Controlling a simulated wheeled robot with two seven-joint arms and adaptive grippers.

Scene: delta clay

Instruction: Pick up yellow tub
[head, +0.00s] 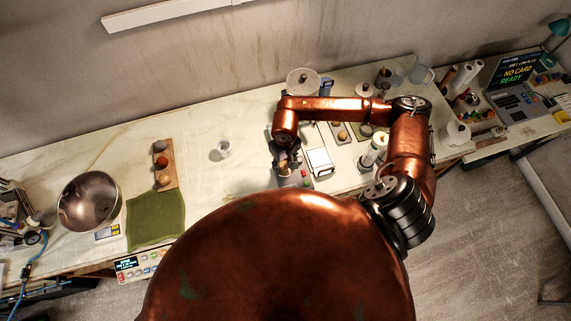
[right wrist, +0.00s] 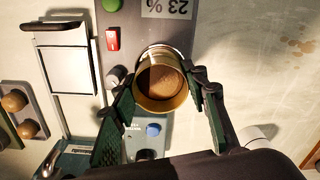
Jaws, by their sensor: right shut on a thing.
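The yellow tub (right wrist: 164,103) shows in the right wrist view as a round, open-topped, tan-yellow cup with brown inside. My right gripper (right wrist: 158,84) has one finger on each side of the tub and is shut on it. In the head view my right gripper (head: 288,160) points down over the bench near a grey device; the tub is too small and covered there to make out clearly. The tub is over or on the device (right wrist: 172,32); I cannot tell whether it touches it. My left gripper is not in view.
In the head view a clear cup (head: 223,149), a green cloth (head: 156,218) and a metal bowl (head: 88,200) are to the left.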

